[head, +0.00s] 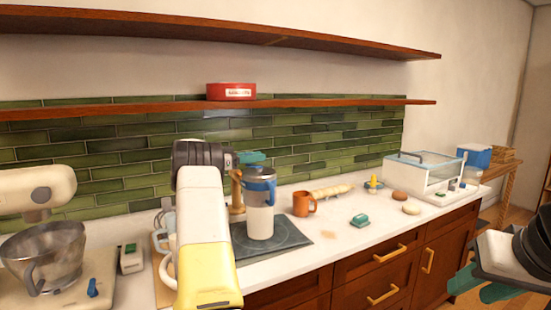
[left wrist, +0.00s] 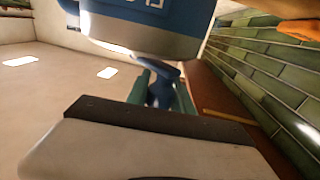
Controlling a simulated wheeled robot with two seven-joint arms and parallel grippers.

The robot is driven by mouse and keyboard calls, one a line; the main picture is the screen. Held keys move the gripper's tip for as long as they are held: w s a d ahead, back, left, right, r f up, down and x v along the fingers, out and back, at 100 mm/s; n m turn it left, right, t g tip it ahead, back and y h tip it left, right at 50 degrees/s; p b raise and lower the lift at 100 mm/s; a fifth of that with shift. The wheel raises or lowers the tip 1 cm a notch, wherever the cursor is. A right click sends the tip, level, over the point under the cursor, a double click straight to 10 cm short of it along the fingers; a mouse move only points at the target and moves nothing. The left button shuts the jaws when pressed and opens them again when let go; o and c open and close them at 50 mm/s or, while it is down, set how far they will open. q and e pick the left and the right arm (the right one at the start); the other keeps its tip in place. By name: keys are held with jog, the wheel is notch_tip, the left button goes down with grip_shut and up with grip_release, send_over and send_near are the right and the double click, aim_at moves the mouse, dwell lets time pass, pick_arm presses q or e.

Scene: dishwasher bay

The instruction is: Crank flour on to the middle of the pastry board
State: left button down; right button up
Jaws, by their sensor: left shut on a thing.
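An orange mug (head: 302,205) stands right of the board, with a teal dish (head: 360,220) and buns beyond. A clear-sided case (head: 425,172) stands at the far right. A stand mixer with a metal bowl (head: 45,255) is at the left. A shelf (head: 330,102) runs above.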

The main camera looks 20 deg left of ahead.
pick_arm(q)
jog(key=shift+w+r+m+g+h, duration=0.1)
jog(key=shift+w+m+g+h, duration=0.1)
jog(key=shift+m+g+h, duration=0.35)
jog(key=shift+w+r+m+g+h, duration=0.1)
jog(key=shift+w+m+g+h, duration=0.1)
jog(key=shift+m+g+h, duration=0.3)
jog(key=shift+s+d+f+m+g+h, duration=0.25)
jog(key=shift+d+m+g, duration=0.2)
jog(key=shift+g, duration=0.4)
jog(key=c, duration=1.1)
grip_release()
